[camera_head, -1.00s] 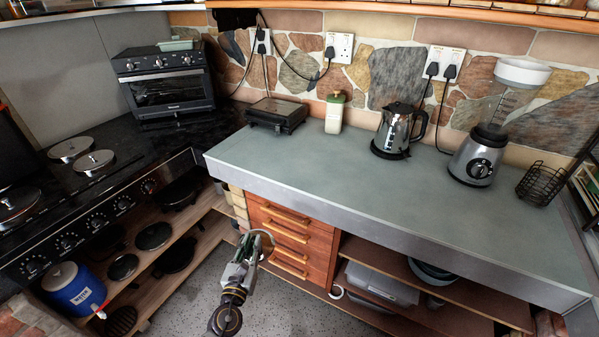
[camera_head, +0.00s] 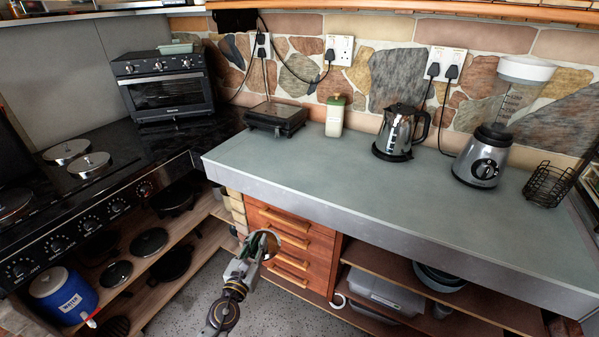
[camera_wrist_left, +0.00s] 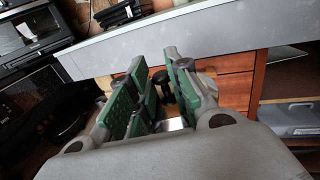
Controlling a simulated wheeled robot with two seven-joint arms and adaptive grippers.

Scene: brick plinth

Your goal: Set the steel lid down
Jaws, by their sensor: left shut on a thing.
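My left gripper (camera_head: 258,248) reaches in from the bottom, in front of the wooden drawers and below the counter's front edge. It is shut on the steel lid (camera_head: 270,242), which is small, shiny and partly hidden by the fingers. In the left wrist view, the green-padded fingers (camera_wrist_left: 158,90) stand around a dark knob (camera_wrist_left: 160,77), with a bright bit of metal (camera_wrist_left: 175,123) below. The lid is in the air, apart from the counter (camera_head: 400,185). My right gripper is not in view.
The counter's front and middle are clear. A grill press (camera_head: 276,117), a green-capped bottle (camera_head: 335,116), a kettle (camera_head: 399,132), a blender (camera_head: 486,155) and a wire basket (camera_head: 549,185) stand along its back and right. The stove (camera_head: 110,180) at left bears round metal covers (camera_head: 90,165).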

